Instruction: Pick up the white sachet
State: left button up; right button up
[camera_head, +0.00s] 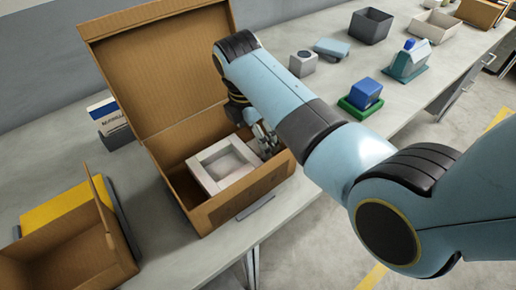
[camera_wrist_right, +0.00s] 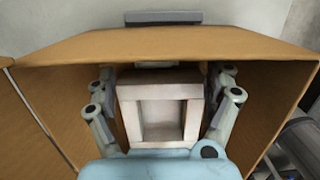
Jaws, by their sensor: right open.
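A white square piece (camera_head: 222,163) with a raised rim and a recessed middle lies inside an open cardboard box (camera_head: 222,211). It is the only white thing in the box, and I cannot tell for sure that it is the sachet. In the right wrist view the white piece (camera_wrist_right: 161,139) sits between the two fingers of my right gripper (camera_wrist_right: 166,74). The fingers are open, one on each side of it; I cannot tell whether they touch it. In the head view my right gripper (camera_head: 264,140) reaches into the box at its right side, partly hidden by my arm. My left gripper is not in view.
The box walls stand close around my right gripper, and its tall lid (camera_head: 160,65) is up behind. A second open carton (camera_head: 75,255) is at the lower left. A blue block on a green tray (camera_head: 352,108) and a grey cube (camera_head: 303,63) stand to the right.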

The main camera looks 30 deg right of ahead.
jog(key=f, duration=0.2)
jog(key=d+f, duration=0.1)
jog(key=f, duration=0.1)
jog(key=shift+f, duration=0.4)
jog(key=shift+a, duration=0.1)
jog(key=shift+c, duration=0.3)
jog(key=c, duration=1.1)
jog(key=shift+o, duration=0.2)
jog(key=shift+r, duration=0.15)
notch_tip(320, 180, up, 18)
jog(key=shift+p, duration=0.4)
